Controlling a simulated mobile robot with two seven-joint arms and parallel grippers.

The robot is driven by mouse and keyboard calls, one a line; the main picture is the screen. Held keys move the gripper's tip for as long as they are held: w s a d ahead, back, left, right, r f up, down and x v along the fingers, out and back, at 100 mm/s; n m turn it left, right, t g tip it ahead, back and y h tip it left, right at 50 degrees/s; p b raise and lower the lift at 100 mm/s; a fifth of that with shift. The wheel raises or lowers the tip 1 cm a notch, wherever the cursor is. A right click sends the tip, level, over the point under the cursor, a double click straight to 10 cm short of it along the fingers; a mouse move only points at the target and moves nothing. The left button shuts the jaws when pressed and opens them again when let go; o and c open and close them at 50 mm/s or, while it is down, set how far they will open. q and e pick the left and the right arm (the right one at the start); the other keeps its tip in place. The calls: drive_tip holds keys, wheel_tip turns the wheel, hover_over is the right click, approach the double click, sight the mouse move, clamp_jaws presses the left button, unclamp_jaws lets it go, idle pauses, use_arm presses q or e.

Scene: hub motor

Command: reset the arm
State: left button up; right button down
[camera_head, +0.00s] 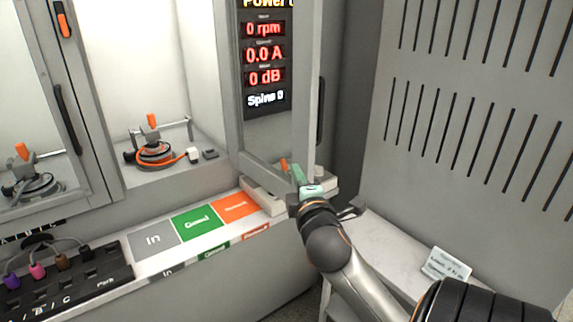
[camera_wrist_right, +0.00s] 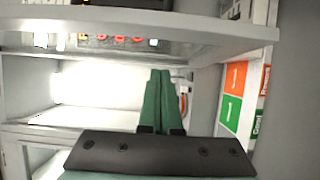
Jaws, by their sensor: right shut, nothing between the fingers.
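My right arm (camera_head: 345,270) comes in from the lower right of the head view and reaches toward the cabinet. My right gripper (camera_head: 297,172) is beside the lower edge of the open door (camera_head: 307,85), above the right end of the bench ledge. Its green fingers also show in the right wrist view (camera_wrist_right: 160,73), closed together with nothing between them. In that view a grey panel lies across the top, just beyond the fingertips. My left gripper is in neither view.
A lit chamber holds a motor fixture (camera_head: 152,152) with an orange cable. The ledge has grey "In" (camera_head: 153,240), green (camera_head: 197,222) and orange (camera_head: 237,206) areas. A black connector strip (camera_head: 70,285) is at lower left. A side table (camera_head: 385,245) carries a small card (camera_head: 446,264).

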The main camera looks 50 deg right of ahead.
drive_tip(key=shift+s+a, duration=0.25)
drive_tip(key=shift+s, duration=0.4)
drive_tip(key=shift+s+a, duration=0.25)
drive_tip(key=shift+s, duration=0.35)
drive_tip(key=w+a+f+m+g+y+p, duration=0.15)
drive_tip(key=a+f+y, duration=0.25)
drive_tip(key=a+f, duration=0.5)
drive_tip(key=a+f+m+g+y+p, duration=0.15)
drive_tip(key=a+f+y, duration=0.3)
drive_tip(key=f, duration=0.85)
drive_tip(key=s+a+f+m+g+y+p, duration=0.1)
drive_tip(key=s+a+f+m+y, duration=0.1)
drive_tip(key=s+a+f, duration=0.3)
drive_tip(key=s+a+f+m+g+y+p, duration=0.1)
drive_tip(key=s+a+f+m+y, duration=0.2)
drive_tip(key=s+a+f, duration=0.3)
drive_tip(key=a+f, duration=0.2)
drive_tip(key=a, duration=0.2)
drive_tip(key=shift+s+a, duration=0.25)
drive_tip(key=shift+a, duration=0.05)
drive_tip(key=shift+r, duration=0.1)
